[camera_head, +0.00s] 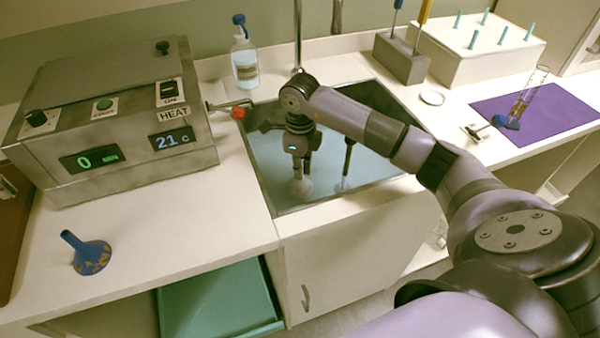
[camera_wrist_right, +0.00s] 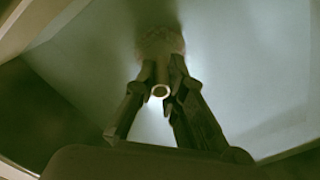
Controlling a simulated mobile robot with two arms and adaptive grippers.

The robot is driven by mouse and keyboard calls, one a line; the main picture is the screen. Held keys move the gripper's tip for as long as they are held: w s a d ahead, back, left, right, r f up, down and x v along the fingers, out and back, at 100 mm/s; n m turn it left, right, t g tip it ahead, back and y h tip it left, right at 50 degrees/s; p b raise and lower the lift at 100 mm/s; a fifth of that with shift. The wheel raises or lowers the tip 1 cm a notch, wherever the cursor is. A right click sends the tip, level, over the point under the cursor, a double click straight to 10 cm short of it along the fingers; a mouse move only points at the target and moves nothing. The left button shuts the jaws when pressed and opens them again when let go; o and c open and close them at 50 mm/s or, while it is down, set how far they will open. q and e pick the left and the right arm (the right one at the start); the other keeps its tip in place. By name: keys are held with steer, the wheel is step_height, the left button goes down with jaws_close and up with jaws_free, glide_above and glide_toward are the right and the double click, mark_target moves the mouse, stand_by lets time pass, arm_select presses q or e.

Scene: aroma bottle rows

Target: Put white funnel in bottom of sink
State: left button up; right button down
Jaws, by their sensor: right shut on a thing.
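The white funnel (camera_head: 302,189) is down inside the sink (camera_head: 262,158), with its wide part lowest and its surface looking greyish. My right gripper (camera_head: 301,168) is over the sink basin, pointing down, shut on the funnel's stem. In the right wrist view the funnel's stem end (camera_wrist_right: 160,91) shows as a pale ring between the fingers of the right gripper (camera_wrist_right: 163,85). Its wide part (camera_wrist_right: 160,45) lies beyond the fingertips. I cannot tell whether the funnel touches the sink bottom. My left gripper is not in view.
A blue funnel (camera_head: 92,257) stands on the left counter before the heating machine (camera_head: 115,125). A blue-capped bottle (camera_head: 244,62) stands behind the sink. A dark upright rod (camera_head: 347,160) is in the sink, right of my gripper. A purple mat (camera_head: 545,116) lies at right.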

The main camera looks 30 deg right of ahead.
steer(key=shift+f, duration=1.15)
steer(key=shift+f, duration=0.2)
steer(key=c, duration=1.7)
jaws_free()
steer(key=shift+o, duration=0.2)
step_height(320, 180, up, 12)
steer(key=shift+r+b, duration=0.25)
steer(key=shift+b, duration=0.3)
